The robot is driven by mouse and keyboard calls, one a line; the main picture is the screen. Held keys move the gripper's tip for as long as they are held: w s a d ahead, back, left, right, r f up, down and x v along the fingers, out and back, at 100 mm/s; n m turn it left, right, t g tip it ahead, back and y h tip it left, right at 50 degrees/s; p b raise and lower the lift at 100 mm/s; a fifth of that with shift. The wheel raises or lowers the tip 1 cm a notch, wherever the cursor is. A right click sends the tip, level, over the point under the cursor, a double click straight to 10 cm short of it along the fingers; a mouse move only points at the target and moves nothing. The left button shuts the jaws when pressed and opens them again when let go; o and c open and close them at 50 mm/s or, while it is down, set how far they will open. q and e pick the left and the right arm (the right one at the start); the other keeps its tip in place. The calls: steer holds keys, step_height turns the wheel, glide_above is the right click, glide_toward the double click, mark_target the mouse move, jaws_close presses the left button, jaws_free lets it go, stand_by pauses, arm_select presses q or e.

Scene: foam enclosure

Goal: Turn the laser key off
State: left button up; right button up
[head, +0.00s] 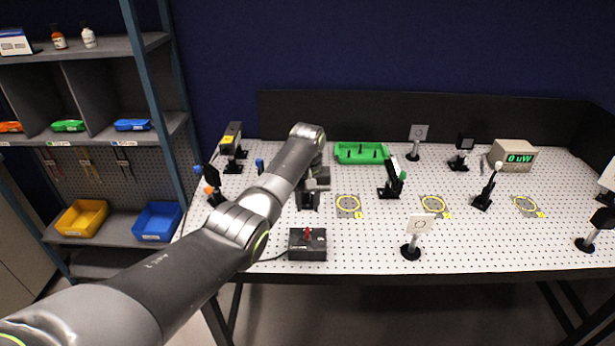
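A black control box (307,252) with a red key or knob (308,233) on top sits at the front left of the perforated white table, with a cable leaving its left side. It looks like the laser key box; the key's angle is too small to read. My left arm reaches in from the lower left, and its gripper (309,204) hangs just behind the box, apart from the red key in the picture. The fingers are small and dark, so I cannot tell whether they are open. My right gripper is out of view.
A meter (512,155) reading "0 uW" stands at the back right. A green tray (361,153), a white card on a post (417,229) and several optic mounts stand on the table (465,245). Shelves with bins (158,221) are at the left.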

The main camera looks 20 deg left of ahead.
arm_select(q)
step_height(320, 180, up, 9)
steer(key=b, duration=0.2)
steer(key=shift+f, duration=0.15)
